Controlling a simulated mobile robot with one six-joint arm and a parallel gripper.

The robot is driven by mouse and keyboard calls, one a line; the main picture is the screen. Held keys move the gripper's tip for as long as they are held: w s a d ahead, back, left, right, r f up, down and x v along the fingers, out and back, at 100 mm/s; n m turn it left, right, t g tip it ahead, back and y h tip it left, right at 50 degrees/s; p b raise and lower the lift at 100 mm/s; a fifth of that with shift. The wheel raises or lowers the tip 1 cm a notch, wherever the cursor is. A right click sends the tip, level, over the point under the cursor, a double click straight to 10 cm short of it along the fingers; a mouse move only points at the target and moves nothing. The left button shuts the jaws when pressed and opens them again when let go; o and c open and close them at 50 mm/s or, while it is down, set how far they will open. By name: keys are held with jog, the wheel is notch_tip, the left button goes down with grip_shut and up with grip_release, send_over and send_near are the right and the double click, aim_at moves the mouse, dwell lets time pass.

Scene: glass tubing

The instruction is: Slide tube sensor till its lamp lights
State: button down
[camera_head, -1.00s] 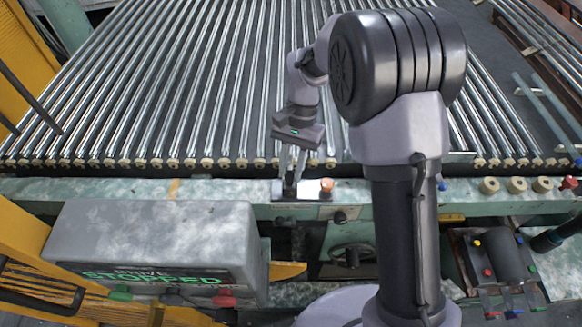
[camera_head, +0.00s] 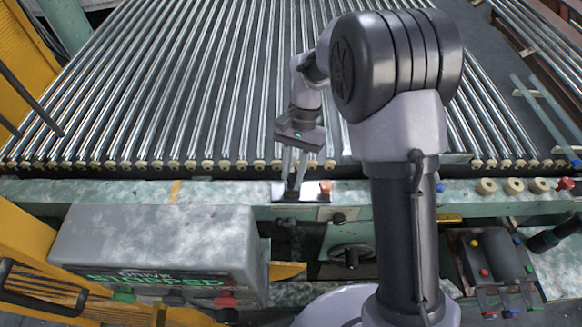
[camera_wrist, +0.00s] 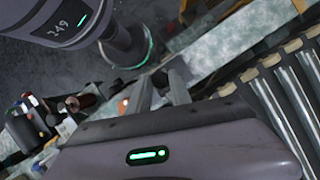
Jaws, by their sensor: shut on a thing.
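My gripper (camera_head: 292,186) points down at the front rail of the roller bed and is shut on a small dark part, which I take to be the tube sensor. The fingers hide most of that part. It sits at a bright metal plate (camera_head: 312,196) on the rail, just in front of the roller ends. An orange-red knob or lamp (camera_head: 325,187) stands at the plate's right end; I cannot tell whether it is lit.
Parallel shiny rollers (camera_head: 190,90) fill the area behind the rail. A grey box (camera_head: 155,240) marked "STOPPED" stands at front left. Tan rings (camera_head: 513,186) and a red knob (camera_head: 564,184) are on the rail at right. A handwheel (camera_head: 351,257) is below the rail.

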jog(key=c, duration=1.2)
grip_release()
jog(key=p+v, duration=0.6)
jog(key=v, duration=1.1)
jog(key=shift+r, duration=0.2)
jog(key=s+d+r+t+b, duration=0.2)
jog(key=s+t+b, duration=0.15)
jog(key=s, duration=0.45)
jog(key=s+d+r+t+b, duration=0.25)
jog(key=s+b, duration=0.25)
jog(key=s, duration=0.3)
jog(key=s+f+t+b, duration=0.1)
jog(key=s+f, duration=0.1)
jog(key=s+f+t+b, duration=0.1)
jog(key=s+f, duration=0.1)
jog(key=s, duration=0.1)
jog(key=s+f+t, duration=0.2)
jog(key=s, duration=0.1)
jog(key=shift+s+d+f+b, duration=0.2)
jog(key=shift+s+d+b, duration=0.05)
jog(key=shift+d+b, duration=0.15)
